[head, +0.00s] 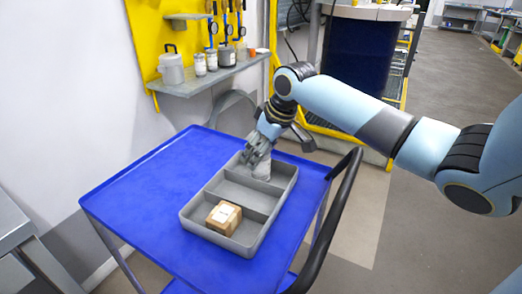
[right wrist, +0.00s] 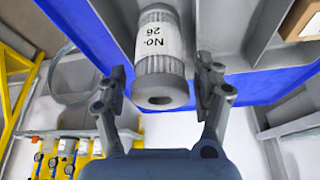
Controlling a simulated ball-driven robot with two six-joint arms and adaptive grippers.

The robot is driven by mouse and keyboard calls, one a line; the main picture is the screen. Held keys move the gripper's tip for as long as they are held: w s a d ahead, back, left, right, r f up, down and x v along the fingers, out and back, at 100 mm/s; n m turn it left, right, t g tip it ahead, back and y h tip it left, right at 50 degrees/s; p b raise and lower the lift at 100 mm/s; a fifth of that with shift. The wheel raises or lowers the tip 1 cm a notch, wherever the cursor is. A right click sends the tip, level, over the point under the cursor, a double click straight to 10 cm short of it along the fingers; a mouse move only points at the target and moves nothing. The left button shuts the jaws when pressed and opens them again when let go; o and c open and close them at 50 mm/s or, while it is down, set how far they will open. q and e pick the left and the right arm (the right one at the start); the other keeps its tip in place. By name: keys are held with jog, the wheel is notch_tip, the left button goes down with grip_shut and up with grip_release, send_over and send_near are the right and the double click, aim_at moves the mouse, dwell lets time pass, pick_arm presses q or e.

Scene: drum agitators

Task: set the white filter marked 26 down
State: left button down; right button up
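The white filter marked 26 (right wrist: 160,42) is a pale ribbed cylinder with a "NO. 26" label and a hole in its near end. In the head view the filter (head: 262,170) is in the far compartment of the grey divided tray (head: 243,240). My right gripper (head: 257,148) is at the filter's upper end. In the right wrist view my right gripper (right wrist: 162,88) is open, one finger on each side of the filter's near end, with a narrow gap on both sides. The filter's lower end is hidden. My left gripper is out of view.
The tray sits on a blue cart (head: 145,190) with a black handle (head: 335,215) on its right. A brown box (head: 224,217) lies in the tray's near compartment; the middle one is empty. A grey wall shelf (head: 215,78) holding containers is behind the cart.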

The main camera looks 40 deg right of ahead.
jog(key=p+v, duration=0.1)
jog(key=v, duration=1.1)
jog(key=shift+r, duration=0.15)
dwell(0.4)
